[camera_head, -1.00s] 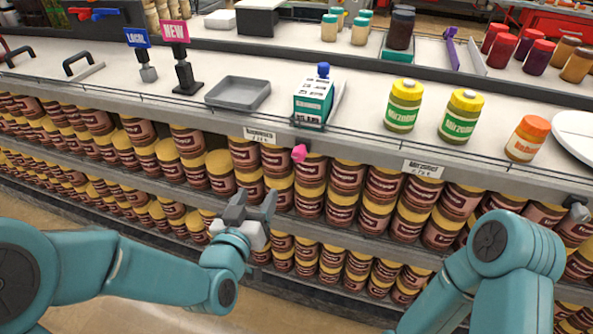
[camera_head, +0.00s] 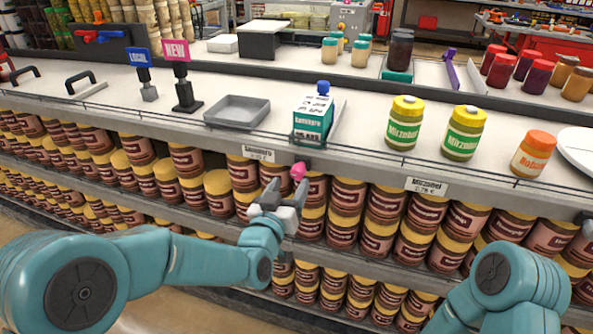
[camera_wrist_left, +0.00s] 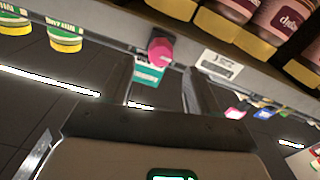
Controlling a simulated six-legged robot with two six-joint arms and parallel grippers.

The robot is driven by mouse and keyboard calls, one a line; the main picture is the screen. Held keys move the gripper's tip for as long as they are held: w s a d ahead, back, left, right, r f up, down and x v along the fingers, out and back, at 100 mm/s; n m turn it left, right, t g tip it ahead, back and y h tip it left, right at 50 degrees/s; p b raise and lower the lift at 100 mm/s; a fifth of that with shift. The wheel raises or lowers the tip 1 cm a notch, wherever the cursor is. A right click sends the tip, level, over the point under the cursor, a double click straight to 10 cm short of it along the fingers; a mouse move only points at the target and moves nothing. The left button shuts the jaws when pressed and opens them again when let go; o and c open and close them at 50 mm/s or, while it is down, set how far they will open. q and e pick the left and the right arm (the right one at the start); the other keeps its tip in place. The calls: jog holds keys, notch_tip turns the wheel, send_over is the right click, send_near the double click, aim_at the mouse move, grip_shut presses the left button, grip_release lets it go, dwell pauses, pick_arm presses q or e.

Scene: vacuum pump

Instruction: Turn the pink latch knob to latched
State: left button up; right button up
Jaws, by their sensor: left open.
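The pink latch knob (camera_head: 299,170) sits on the front edge of the shelf, below the teal and white carton. It also shows in the left wrist view (camera_wrist_left: 160,51), just beyond the fingertips and between their lines. My left gripper (camera_head: 287,190) is open and empty, just below and left of the knob in the head view. Its two fingers show apart in the left wrist view (camera_wrist_left: 157,75). I cannot tell whether a fingertip touches the knob.
A teal and white carton (camera_head: 313,118) with a blue cap stands above the knob. A grey tray (camera_head: 237,111) lies to its left and yellow-lidded jars (camera_head: 404,123) stand to its right. Rows of brown jars (camera_head: 347,197) fill the shelves below. Price labels hang on the shelf edge.

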aim_at(296, 174)
pick_arm(q)
jog(key=x, duration=0.5)
jog(key=shift+w+d, duration=0.1)
jog(key=shift+w, duration=0.2)
jog(key=c, duration=1)
